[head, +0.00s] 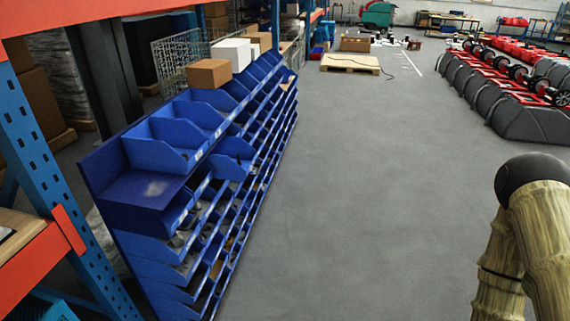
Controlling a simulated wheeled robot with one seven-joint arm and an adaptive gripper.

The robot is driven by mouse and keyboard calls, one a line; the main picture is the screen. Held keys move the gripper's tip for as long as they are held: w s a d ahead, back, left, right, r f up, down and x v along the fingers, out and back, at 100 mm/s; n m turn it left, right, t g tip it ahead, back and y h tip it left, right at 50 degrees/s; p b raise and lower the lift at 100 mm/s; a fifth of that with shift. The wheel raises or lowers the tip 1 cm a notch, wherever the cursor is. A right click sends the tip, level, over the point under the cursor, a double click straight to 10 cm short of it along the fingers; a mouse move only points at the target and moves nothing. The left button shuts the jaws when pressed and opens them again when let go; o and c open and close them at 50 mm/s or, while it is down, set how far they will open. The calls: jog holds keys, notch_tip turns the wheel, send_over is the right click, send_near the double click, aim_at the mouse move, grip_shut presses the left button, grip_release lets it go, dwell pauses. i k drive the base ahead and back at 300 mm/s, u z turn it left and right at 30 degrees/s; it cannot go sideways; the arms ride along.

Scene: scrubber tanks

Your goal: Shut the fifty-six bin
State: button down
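A long blue rack of bins (105,172) stands on the left and runs away from me, with several rows of open-fronted blue bins. Small white labels show on some bin fronts, but they are too small to read, so I cannot tell which is the fifty-six bin. One bin (236,148) in the second row sticks out past its neighbours. A large open bin (165,152) sits at the near end of the top row. Some lower bins hold small parts. My gripper is not in view.
An orange and blue shelf frame (30,130) stands at the near left. A brown box (209,73) and a white box (233,50) rest on top of the rack. Grey floor (350,200) right of the rack is clear. Red and grey scrubber tanks (510,100) line the right; a pallet (350,63) lies farther back.

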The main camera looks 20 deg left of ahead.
aim_at(223, 159)
jog(key=u, duration=0.35)
jog(key=i, duration=0.85)
jog(key=u, duration=0.5)
